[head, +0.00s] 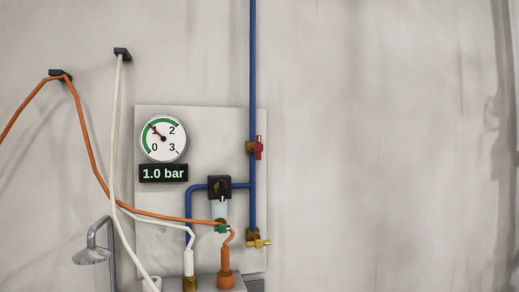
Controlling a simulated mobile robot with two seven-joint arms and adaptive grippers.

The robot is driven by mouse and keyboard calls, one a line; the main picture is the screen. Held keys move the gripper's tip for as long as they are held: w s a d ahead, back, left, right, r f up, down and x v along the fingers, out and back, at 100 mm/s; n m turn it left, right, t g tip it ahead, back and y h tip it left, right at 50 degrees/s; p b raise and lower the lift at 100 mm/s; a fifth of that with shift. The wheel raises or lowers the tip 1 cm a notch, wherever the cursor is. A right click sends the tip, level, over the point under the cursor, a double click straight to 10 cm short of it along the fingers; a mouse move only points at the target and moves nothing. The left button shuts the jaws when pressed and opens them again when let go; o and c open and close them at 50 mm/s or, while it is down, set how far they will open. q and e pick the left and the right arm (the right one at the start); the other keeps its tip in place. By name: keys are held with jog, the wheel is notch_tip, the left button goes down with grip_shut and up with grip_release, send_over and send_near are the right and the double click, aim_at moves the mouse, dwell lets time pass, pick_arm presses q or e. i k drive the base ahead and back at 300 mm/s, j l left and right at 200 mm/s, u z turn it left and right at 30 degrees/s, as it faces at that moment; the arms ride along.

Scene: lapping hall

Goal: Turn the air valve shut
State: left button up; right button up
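A valve with a red handle (259,147) and a brass body (250,148) sits on the vertical blue pipe (252,80) at the right side of a pale wall panel (222,135). The red handle looks upright, in line with the pipe. A brass tap (259,243) is at the pipe's lower end. A round gauge (163,139) has its red needle pointing up-left, and the display (163,174) below reads 1.0 bar. Neither of my grippers is in view.
A black regulator (219,187) and a green fitting (222,229) sit left of the pipe. An orange hose (90,150) and a white hose (115,130) hang from wall hooks at the left. The wall at right is bare.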

aim_at(258, 147)
jog(key=i+l+z, duration=0.15)
jog(key=i+l, duration=0.25)
jog(key=i, duration=0.15)
jog(key=i+l+z, duration=0.15)
jog(key=i+l, duration=0.15)
jog(key=i, duration=0.25)
